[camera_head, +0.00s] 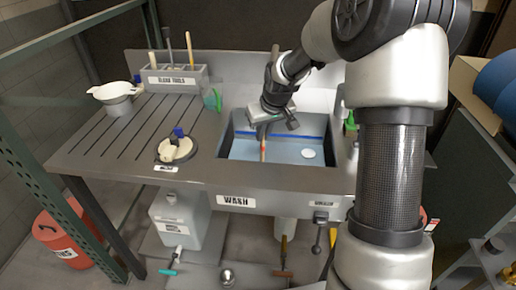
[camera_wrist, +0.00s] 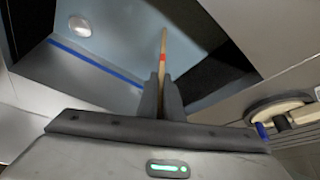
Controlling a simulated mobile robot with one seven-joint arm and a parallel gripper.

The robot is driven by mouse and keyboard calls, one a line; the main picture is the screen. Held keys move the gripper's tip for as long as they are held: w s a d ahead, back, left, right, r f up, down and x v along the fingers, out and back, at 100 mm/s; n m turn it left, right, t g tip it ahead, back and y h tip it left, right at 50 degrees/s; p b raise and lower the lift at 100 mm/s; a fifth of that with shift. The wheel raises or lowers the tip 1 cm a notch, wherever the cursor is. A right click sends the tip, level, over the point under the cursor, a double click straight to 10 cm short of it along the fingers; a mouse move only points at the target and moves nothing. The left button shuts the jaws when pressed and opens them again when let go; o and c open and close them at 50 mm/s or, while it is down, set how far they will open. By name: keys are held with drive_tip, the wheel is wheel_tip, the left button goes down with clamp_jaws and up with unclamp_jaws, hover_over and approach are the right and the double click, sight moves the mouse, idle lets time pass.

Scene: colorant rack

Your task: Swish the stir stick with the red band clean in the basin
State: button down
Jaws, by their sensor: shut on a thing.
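The stir stick (camera_wrist: 163,45) is a thin wooden stick with a red band, seen in the wrist view between my fingers. My gripper (camera_wrist: 161,88) is shut on it. In the head view my gripper (camera_head: 263,128) is over the basin (camera_head: 233,134), and the stick (camera_head: 263,152) points down from it into the basin. The basin has a blue line along its inner wall and a pale blue bottom. I cannot tell whether the stick's lower end touches the liquid or the bottom. A white round drain (camera_head: 309,153) lies at the basin's right; it also shows in the wrist view (camera_wrist: 80,27).
A grey holder (camera_head: 172,80) with upright tools stands at the back left. A white strainer bowl (camera_head: 117,97) sits on the ribbed drainboard. A round dish with a brush (camera_head: 177,149) is left of the basin. A green item (camera_head: 213,99) stands near the basin's back left corner.

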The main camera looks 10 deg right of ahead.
drive_tip(key=shift+w+a, duration=1)
drive_tip(key=shift+a, duration=2.05)
drive_tip(key=s+d, duration=0.3)
drive_tip(key=d, duration=0.6)
drive_tip(key=shift+d+p, duration=0.25)
drive_tip(key=shift+p, duration=0.1)
drive_tip(key=shift+r, duration=0.15)
wheel_tip(320, 180, up, 10)
drive_tip(key=p, duration=0.7)
wheel_tip(320, 180, up, 12)
drive_tip(key=p, duration=0.8)
drive_tip(key=shift+s, duration=0.1)
